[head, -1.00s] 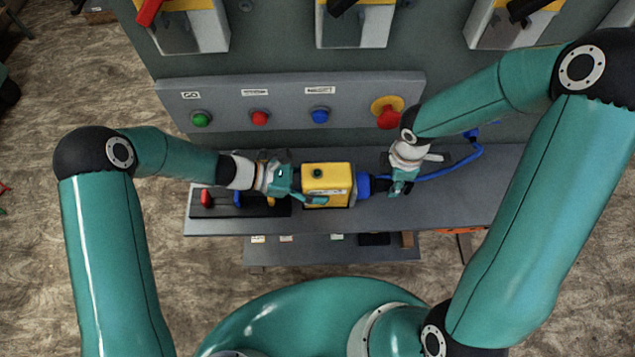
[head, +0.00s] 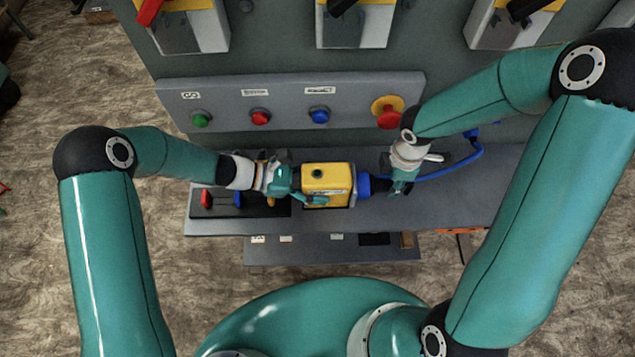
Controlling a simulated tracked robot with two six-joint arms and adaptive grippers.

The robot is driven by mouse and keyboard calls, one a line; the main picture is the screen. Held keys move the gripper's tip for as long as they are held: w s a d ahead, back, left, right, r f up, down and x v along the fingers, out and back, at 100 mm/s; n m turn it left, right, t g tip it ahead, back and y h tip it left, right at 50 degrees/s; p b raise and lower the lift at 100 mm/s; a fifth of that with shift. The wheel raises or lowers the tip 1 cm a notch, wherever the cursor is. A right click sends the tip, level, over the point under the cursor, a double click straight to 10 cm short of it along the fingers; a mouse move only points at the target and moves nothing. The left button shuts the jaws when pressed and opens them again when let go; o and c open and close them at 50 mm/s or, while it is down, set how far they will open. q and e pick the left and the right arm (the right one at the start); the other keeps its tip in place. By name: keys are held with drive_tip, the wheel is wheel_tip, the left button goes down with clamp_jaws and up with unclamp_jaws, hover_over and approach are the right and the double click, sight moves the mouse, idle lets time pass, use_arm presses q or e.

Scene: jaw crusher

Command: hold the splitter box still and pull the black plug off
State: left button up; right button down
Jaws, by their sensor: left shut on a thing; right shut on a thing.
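The yellow splitter box (head: 328,178) lies on the grey shelf, with a dark round knob on its top. My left gripper (head: 299,192) is shut on the box at its left end. A blue socket (head: 363,186) sticks out of the box's right side. The black plug (head: 381,186) is at the socket, partly hidden by my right gripper (head: 396,188), which is shut on it. A blue cable (head: 440,174) runs from there to the right and up to the panel. I cannot tell whether plug and socket are apart.
Above the shelf (head: 460,205), a grey panel carries a green button (head: 201,120), a red button (head: 260,117), a blue button (head: 320,115) and a red emergency stop (head: 389,117). A black tray (head: 220,208) with coloured items lies at the left. The shelf's right end is clear.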

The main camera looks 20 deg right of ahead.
use_arm(q)
drive_tip(key=shift+c, duration=0.2)
use_arm(e)
drive_tip(key=shift+s+d, duration=0.1)
drive_tip(key=shift+d, duration=0.45)
drive_tip(key=shift+s+d, duration=0.15)
drive_tip(key=shift+d, duration=0.5)
drive_tip(key=shift+s+d, duration=0.15)
drive_tip(key=shift+d, duration=0.45)
use_arm(q)
drive_tip(key=o, duration=1.8)
drive_tip(key=shift+c, duration=0.2)
